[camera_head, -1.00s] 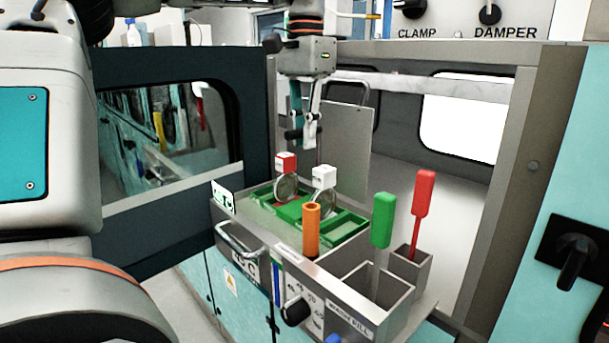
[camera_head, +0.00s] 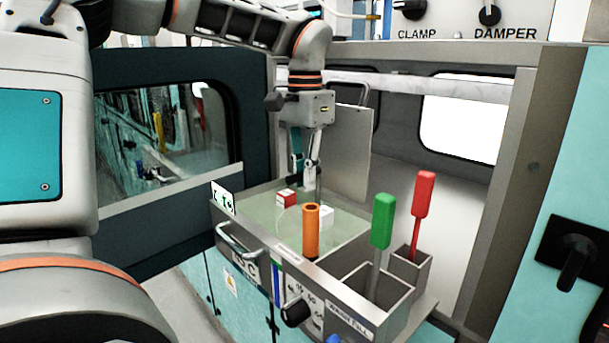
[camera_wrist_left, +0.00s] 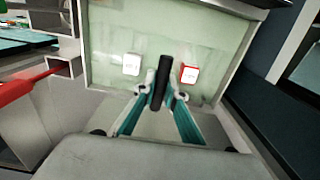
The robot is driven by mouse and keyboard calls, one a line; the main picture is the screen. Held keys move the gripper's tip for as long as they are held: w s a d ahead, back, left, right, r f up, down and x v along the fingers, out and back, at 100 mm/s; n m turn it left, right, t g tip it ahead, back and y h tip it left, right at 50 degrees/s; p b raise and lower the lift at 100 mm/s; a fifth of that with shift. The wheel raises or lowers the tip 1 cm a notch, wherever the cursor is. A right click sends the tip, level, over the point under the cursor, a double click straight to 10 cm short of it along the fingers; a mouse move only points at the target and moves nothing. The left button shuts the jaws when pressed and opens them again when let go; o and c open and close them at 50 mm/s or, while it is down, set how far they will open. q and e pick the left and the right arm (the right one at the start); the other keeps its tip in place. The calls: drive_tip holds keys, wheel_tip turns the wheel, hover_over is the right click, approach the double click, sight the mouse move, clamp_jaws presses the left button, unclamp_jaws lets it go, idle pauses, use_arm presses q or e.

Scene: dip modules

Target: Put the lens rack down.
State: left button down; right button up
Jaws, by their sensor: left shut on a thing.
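The lens rack shows only by its two lens tags, a red-and-white one (camera_head: 287,198) and a white one (camera_head: 325,214), standing just above cloudy pale green liquid in the tank (camera_head: 358,243). The rack's body and most of the lenses are hidden under the liquid. My right gripper is not in view.
An orange handle (camera_head: 311,230) stands upright at the tank's front edge. Right of the tank, open metal bins hold a green-handled tool (camera_head: 382,220) and a red-handled tool (camera_head: 422,195). A grey upright panel (camera_head: 345,150) stands behind the tank.

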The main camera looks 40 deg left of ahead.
use_arm(q)
drive_tip(key=c, duration=2.1)
unclamp_jaws()
drive_tip(key=shift+f, duration=0.1)
wheel_tip(320, 180, up, 12)
drive_tip(key=shift+r, duration=0.15)
